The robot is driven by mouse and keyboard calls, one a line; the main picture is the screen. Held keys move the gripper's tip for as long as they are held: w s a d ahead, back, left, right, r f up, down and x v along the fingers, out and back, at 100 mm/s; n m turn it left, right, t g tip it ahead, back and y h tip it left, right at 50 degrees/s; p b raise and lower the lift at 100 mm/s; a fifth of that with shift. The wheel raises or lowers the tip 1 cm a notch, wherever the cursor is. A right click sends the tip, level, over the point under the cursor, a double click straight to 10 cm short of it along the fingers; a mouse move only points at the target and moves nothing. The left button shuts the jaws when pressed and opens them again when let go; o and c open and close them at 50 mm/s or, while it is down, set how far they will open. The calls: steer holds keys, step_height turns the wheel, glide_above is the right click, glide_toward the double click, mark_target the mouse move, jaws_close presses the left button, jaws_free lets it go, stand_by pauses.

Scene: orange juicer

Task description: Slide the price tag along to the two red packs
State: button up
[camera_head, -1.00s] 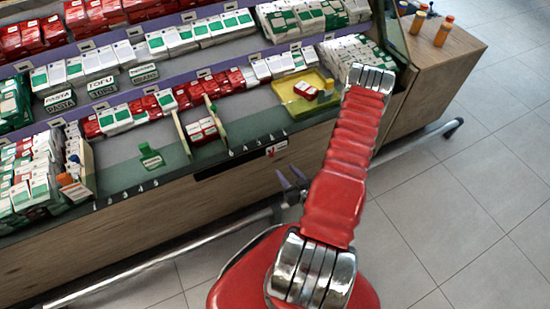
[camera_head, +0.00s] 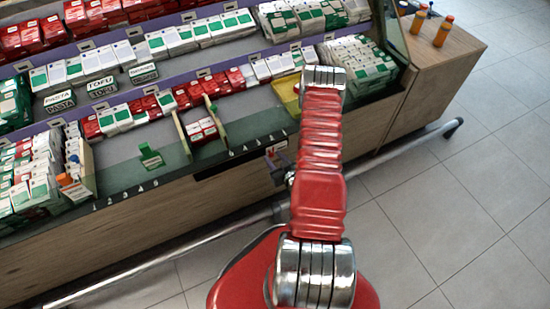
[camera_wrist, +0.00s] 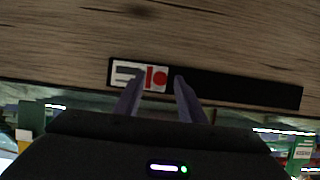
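The price tag (camera_wrist: 156,78), white with a red mark, sits at the left end of a black rail (camera_wrist: 235,88) in the wrist view. Red-and-white packs (camera_head: 204,130) stand between two cream dividers on the shelf, left of the tag. Which are the two red packs is unclear.
A small green sign (camera_head: 150,157) stands on the counter's front ledge. A metal rail (camera_head: 160,262) runs low along the counter. The floor (camera_head: 450,215) at right is clear.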

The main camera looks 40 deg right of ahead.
steer(key=shift+c, duration=0.6)
jaws_close()
steer(key=shift+d, duration=0.2)
steer(key=shift+a, duration=0.15)
